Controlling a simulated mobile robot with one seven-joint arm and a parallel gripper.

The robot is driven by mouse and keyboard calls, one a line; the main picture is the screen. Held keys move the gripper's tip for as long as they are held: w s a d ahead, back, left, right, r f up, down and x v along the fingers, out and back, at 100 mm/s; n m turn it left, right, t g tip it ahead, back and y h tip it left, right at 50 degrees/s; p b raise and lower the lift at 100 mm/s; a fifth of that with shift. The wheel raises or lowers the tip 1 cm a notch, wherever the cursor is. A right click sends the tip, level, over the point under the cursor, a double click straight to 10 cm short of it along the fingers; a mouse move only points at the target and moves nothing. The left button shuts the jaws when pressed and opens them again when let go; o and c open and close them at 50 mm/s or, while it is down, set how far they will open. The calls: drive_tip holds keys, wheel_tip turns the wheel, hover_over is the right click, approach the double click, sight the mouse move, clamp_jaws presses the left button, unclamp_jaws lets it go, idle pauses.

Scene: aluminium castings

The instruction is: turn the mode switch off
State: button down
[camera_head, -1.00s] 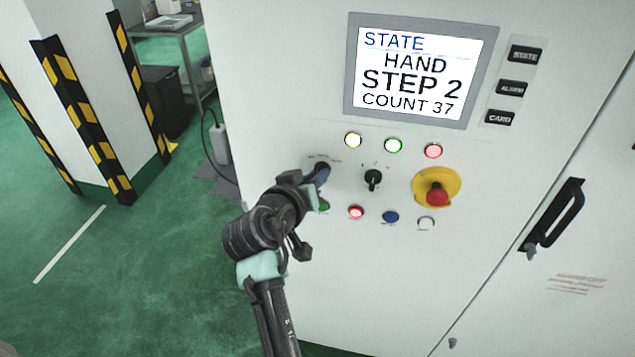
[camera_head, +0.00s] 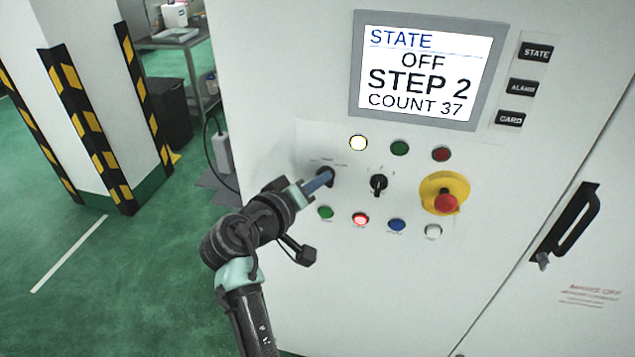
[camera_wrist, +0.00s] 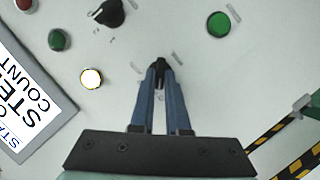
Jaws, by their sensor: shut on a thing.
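The mode switch (camera_head: 327,175) is a black rotary knob at the left of the control panel, under the lit white lamp. My gripper (camera_head: 320,181) reaches it from the lower left, its blue fingers closed on the knob. In the wrist view the two fingers (camera_wrist: 160,84) converge on the dark knob (camera_wrist: 160,66) and hide most of it. Small labels around the knob are too blurred to read. The display (camera_head: 423,70) reads STATE OFF, STEP 2, COUNT 37.
A second black selector (camera_head: 379,184) sits right of the mode switch, then a red emergency stop (camera_head: 446,202) on a yellow base. A row of push buttons, including a green one (camera_head: 325,213), lies just below. A striped pillar (camera_head: 85,110) stands left; the floor there is clear.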

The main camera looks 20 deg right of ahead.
drive_tip(key=c, duration=0.9)
unclamp_jaws()
drive_tip(key=b+v, duration=0.3)
drive_tip(key=v, duration=1)
